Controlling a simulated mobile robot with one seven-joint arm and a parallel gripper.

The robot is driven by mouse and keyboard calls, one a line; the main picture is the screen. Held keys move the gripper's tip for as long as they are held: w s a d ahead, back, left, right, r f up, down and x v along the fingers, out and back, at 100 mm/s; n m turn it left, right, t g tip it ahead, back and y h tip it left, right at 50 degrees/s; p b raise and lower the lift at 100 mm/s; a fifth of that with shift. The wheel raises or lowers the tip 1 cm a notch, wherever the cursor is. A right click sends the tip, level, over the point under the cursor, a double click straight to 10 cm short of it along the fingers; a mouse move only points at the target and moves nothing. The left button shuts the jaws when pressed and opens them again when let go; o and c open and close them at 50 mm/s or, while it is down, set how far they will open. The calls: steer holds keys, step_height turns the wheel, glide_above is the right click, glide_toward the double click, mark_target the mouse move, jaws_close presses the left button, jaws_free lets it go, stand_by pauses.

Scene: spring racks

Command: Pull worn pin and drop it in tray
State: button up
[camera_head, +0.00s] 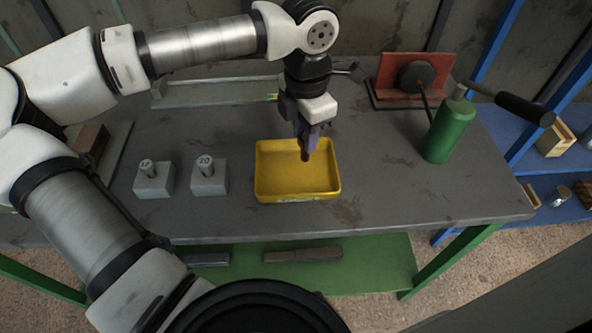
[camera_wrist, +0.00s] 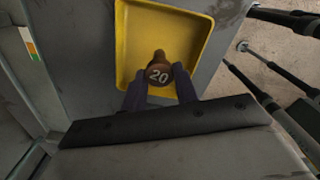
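My gripper (camera_head: 308,138) points down over the yellow tray (camera_head: 262,190) on the grey workbench. It is shut on a brown, worn-looking pin (camera_head: 304,156). In the wrist view the pin (camera_wrist: 158,62) sits between the two dark fingers, with "20" on its round end. The tray (camera_wrist: 124,40) lies behind the pin there, and its floor looks empty. The pin appears to hang above the tray floor; the exact gap is hard to tell. Two grey blocks stand left of the tray, each with a grey pin in it: the left block (camera_head: 154,184) and the "20" block (camera_head: 209,182).
A green bottle (camera_head: 449,130) stands right of the tray, near a red stand with a dark disc (camera_head: 416,77). A pale rail (camera_head: 215,92) lies along the back of the bench. The bench front right of the tray is clear. Blue shelves (camera_head: 560,190) stand at right.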

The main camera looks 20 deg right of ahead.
steer(key=o, duration=0.5)
steer(key=shift+r, duration=0.15)
step_height(320, 180, up, 14)
steer(key=b, duration=0.1)
steer(key=shift+f+b, duration=0.2)
steer(key=shift+b, duration=0.15)
